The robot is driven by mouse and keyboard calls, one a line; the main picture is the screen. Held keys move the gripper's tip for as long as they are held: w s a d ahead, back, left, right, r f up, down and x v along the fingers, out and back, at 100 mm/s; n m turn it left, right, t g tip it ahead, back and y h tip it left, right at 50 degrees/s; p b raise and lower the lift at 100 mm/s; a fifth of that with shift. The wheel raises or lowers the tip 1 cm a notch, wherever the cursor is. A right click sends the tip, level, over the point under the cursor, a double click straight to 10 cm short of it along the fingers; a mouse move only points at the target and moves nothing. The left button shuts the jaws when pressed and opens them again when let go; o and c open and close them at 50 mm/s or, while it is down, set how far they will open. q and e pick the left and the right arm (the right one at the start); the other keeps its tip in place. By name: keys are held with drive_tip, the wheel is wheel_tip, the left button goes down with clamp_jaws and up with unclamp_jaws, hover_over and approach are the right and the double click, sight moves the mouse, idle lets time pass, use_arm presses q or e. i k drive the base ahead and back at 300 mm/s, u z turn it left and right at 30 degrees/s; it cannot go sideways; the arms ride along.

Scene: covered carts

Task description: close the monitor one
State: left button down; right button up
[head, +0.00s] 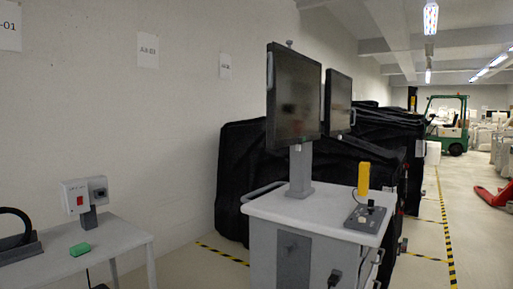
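Two dark monitors stand on a grey post above a grey cart (262,206) in the head view. The nearer, larger monitor (296,95) is on the left, facing right of me at an angle. The second monitor (339,102) is behind it on the right and partly hidden by it. I cannot tell which of them is monitor one. Both screens look dark. Neither of my grippers shows in the head view.
A yellow object (363,177) and a control box (365,217) sit on the cart top. A table (120,235) at left holds a switch box (80,196) and green block (80,249). Black covered carts (236,170) stand behind. Floor at right is open, with a red pallet jack (492,197).

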sight(294, 89)
drive_tip(key=i, duration=0.55)
drive_tip(key=u, duration=1.35)
drive_tip(key=i, duration=1.85)
drive_tip(key=z, duration=2.6)
